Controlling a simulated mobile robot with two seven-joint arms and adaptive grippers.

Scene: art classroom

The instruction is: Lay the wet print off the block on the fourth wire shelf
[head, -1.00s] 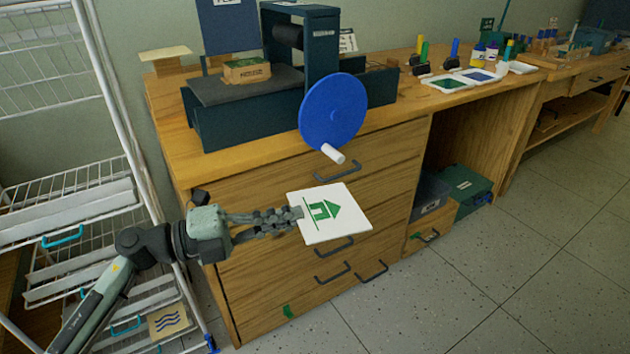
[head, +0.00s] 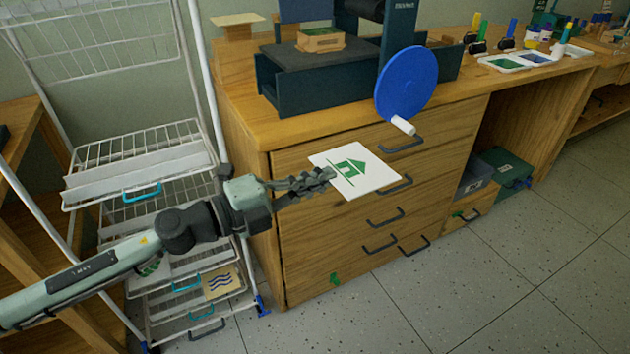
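My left gripper (head: 325,177) is shut on the edge of a white print (head: 374,181) with a green house on it. The print is held roughly flat in the air in front of the wooden drawers. The wire rack (head: 212,80) stands at the left, with several white wire shelves (head: 190,140). My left arm crosses in front of the rack and hides part of its lower shelves. A tan print with blue waves (head: 221,283) lies on a low shelf. The block (head: 320,39) sits on the press bed. My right gripper is not in view.
The press (head: 272,85) with its blue wheel (head: 406,83) stands on the wooden cabinet (head: 290,131). Ink trays (head: 500,65) and bottles are farther right. A wooden shelf unit (head: 22,125) stands left of the rack. The speckled floor in front is clear.

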